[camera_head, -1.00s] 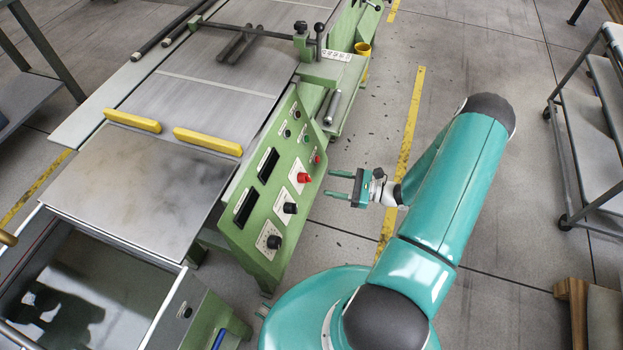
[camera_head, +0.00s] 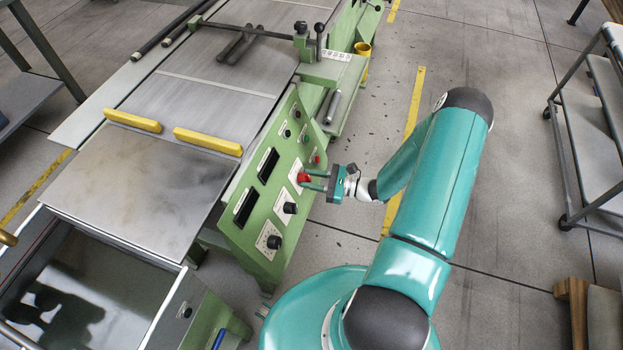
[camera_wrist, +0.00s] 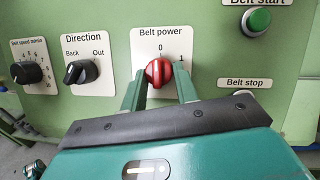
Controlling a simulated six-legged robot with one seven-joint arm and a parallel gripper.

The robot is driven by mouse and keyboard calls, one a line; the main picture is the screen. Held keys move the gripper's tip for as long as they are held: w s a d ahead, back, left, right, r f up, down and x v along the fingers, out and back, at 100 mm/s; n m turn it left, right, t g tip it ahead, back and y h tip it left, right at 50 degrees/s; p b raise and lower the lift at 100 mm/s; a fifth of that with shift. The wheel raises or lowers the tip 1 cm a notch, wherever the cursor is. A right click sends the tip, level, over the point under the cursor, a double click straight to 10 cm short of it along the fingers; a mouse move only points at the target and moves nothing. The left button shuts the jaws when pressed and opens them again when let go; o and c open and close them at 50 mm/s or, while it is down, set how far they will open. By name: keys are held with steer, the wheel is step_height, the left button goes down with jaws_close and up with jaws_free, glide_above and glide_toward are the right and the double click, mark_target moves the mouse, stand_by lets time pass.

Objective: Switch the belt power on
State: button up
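The red belt power knob (camera_wrist: 159,72) is in the middle of the wrist view, on a white plate (camera_wrist: 148,42) marked Belt power, 0 and 1. Its grip ridge looks roughly upright, towards the 0. It also shows in the head view (camera_head: 303,176) on the green panel (camera_head: 262,205). My gripper (camera_head: 311,180) faces the panel with its two fingers at the knob. In the wrist view the fingers are spread, one on each side of the knob's lower part. I cannot tell whether they touch it.
The black Direction knob (camera_wrist: 82,71) and belt speed knob (camera_wrist: 26,73) are left of the red knob. The green Belt start button (camera_wrist: 257,21) is at upper right, with the partly hidden Belt stop below.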

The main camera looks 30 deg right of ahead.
steer(key=shift+m+t, duration=0.3)
steer(key=shift+m, duration=0.2)
steer(key=m+h, duration=0.1)
steer(key=m, duration=0.1)
steer(key=m+t, duration=0.1)
steer(key=m, duration=0.1)
steer(key=m+t+h, duration=0.1)
steer(key=m, duration=0.2)
steer(key=shift+s+a+h, duration=0.2)
steer(key=shift+s+h, duration=0.05)
steer(key=shift+h, duration=0.05)
steer(key=m+h, duration=0.1)
steer(key=m, duration=0.2)
steer(key=m+t+h, duration=0.1)
steer(key=m+h, duration=0.1)
steer(key=m, duration=0.2)
steer(key=shift+s+a, duration=0.1)
steer(key=shift+a, duration=0.05)
steer(key=shift+m, duration=0.3)
steer(key=o, duration=1)
steer(key=shift+r, duration=0.1)
steer(key=shift+c, duration=0.2)
steer(key=v, duration=1.3)
steer(key=shift+s, duration=0.4)
